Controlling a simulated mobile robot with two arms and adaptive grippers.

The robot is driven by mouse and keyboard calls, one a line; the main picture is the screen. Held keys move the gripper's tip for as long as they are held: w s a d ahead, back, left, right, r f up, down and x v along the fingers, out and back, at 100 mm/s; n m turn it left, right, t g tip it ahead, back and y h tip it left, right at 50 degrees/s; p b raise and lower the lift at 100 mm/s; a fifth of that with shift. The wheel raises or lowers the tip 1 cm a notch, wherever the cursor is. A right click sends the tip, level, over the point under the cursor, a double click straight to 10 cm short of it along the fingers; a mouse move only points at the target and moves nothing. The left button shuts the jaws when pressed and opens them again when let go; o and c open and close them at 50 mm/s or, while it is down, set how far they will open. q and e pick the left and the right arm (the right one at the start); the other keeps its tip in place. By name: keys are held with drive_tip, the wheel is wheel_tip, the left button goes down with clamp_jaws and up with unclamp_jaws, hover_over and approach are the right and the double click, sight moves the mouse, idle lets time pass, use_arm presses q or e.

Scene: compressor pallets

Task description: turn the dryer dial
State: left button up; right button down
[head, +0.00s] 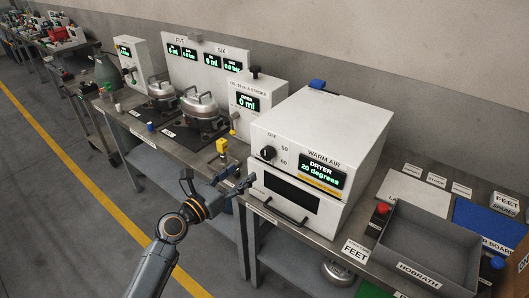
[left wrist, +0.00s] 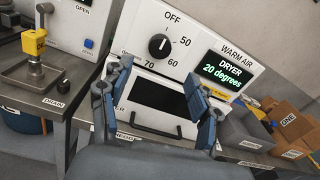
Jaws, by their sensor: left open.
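The dryer (head: 318,150) is a white box on the bench with a black dial (head: 268,153) on its front. The green display (head: 320,172) reads DRYER 20 degrees. My left gripper (head: 238,178) is open and empty, in front of the dryer's left side and apart from the dial. In the left wrist view the fingers (left wrist: 158,95) are spread below the dial, in front of the dark window. My right gripper is not in view.
A dark handle bar (head: 280,212) sticks out below the dryer window. A yellow-topped valve (head: 222,146) stands left of the dryer. The floor before the bench is free.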

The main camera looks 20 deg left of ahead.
sight(265, 155)
use_arm(q)
drive_tip(key=x, duration=1.1)
drive_tip(key=shift+d+f, duration=0.1)
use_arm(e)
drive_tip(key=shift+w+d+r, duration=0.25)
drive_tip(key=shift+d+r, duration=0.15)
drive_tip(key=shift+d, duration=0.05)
use_arm(q)
drive_tip(key=c, duration=1.2)
